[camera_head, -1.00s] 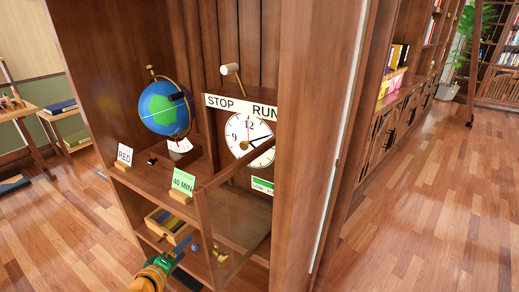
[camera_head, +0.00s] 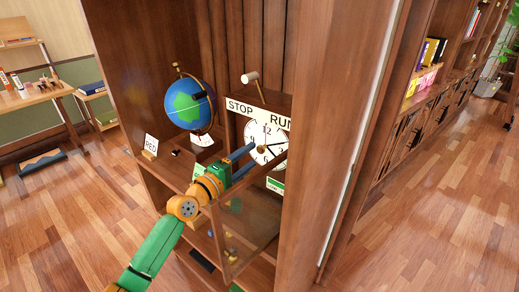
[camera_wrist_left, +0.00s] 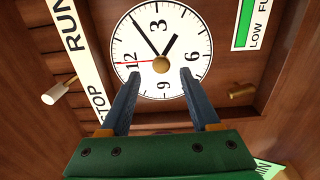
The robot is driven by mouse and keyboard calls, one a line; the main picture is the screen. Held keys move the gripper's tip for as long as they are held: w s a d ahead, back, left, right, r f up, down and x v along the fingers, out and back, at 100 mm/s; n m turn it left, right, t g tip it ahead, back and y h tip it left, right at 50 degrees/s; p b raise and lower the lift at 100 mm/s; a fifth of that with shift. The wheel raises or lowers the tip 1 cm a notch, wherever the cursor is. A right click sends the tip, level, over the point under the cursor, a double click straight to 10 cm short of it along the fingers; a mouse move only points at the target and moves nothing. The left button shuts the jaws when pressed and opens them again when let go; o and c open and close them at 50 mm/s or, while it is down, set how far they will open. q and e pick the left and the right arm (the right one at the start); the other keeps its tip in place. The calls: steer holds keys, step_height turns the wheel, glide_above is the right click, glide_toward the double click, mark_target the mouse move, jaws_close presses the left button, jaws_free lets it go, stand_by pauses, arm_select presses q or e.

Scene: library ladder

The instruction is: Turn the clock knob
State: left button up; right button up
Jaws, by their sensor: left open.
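The white clock face (camera_head: 278,136) is set in the wooden cabinet under a STOP/RUN sign (camera_head: 257,112). A round brass knob (camera_wrist_left: 161,64) sits at the centre of the face, where the hands meet; it also shows in the head view (camera_head: 261,149). My left gripper (camera_wrist_left: 160,75) is open, its two blue fingers pointing at the face. In the wrist view the fingertips lie on either side of the knob with gaps between. I cannot tell how far they are from the face in depth. My right gripper is out of view.
A white-ended lever (camera_wrist_left: 56,93) sticks out by the sign. A second brass peg (camera_wrist_left: 242,94) juts out beside the clock, near a green gauge (camera_wrist_left: 244,22). The cabinet's right post (camera_head: 325,130) is close.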

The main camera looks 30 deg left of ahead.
mark_target(260, 151)
arm_select(q)
steer(key=w, duration=0.4)
steer(key=shift+w+d+f, duration=0.1)
steer(key=shift+d+f, duration=0.05)
steer(key=shift+d, duration=0.15)
steer(key=shift+a, duration=0.1)
steer(key=shift+c, duration=0.4)
jaws_close()
steer(key=shift+m, duration=0.3)
